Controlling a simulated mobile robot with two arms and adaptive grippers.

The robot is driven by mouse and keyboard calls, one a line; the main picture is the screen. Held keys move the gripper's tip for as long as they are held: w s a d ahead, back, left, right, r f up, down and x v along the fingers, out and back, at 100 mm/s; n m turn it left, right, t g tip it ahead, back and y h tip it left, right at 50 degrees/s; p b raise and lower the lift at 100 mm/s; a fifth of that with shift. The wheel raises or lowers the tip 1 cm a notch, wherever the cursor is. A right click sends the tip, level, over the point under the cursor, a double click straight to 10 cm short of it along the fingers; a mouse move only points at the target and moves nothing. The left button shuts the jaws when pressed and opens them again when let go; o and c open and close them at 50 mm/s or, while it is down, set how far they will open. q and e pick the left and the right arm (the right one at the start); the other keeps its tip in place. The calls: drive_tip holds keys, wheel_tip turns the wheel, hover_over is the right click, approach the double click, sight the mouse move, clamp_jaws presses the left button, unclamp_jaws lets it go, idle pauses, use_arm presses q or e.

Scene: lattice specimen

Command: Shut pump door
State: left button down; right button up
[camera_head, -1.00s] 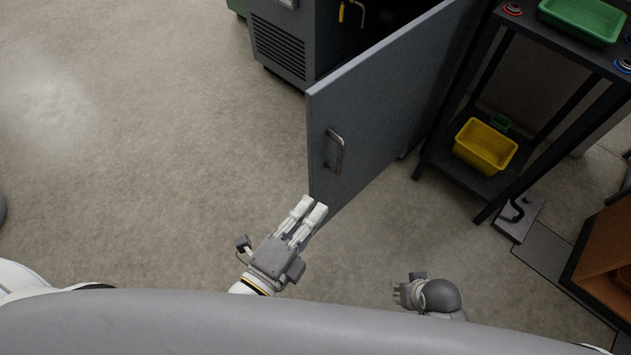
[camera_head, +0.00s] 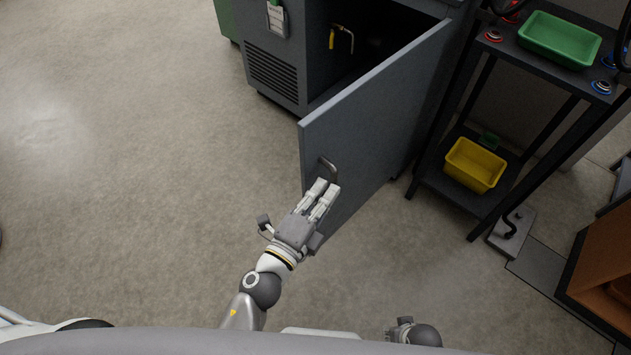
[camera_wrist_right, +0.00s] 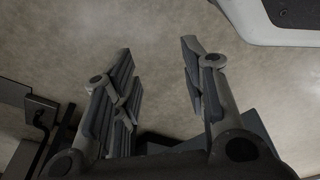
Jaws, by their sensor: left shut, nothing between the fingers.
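The grey pump door (camera_head: 385,110) stands swung wide open from the dark cabinet (camera_head: 300,50). Its metal handle (camera_head: 328,168) is on the outer face near the free edge. My left gripper (camera_head: 322,189) is shut and empty, with its fingertips in front of the door face just below the handle. I cannot tell whether they touch it. My right gripper (camera_wrist_right: 157,50) is open and empty above the floor in the right wrist view; only part of it shows at the bottom of the head view (camera_head: 402,329).
A black rack (camera_head: 492,200) right of the door holds a green bin (camera_head: 558,38) on top and a yellow bin (camera_head: 474,165) below. An orange-brown box (camera_head: 605,270) is at the right edge. The floor (camera_head: 150,180) to the left is clear.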

use_arm(q)
drive_tip(key=shift+w+a, duration=0.7)
drive_tip(key=shift+a, duration=0.25)
drive_tip(key=shift+a, duration=0.15)
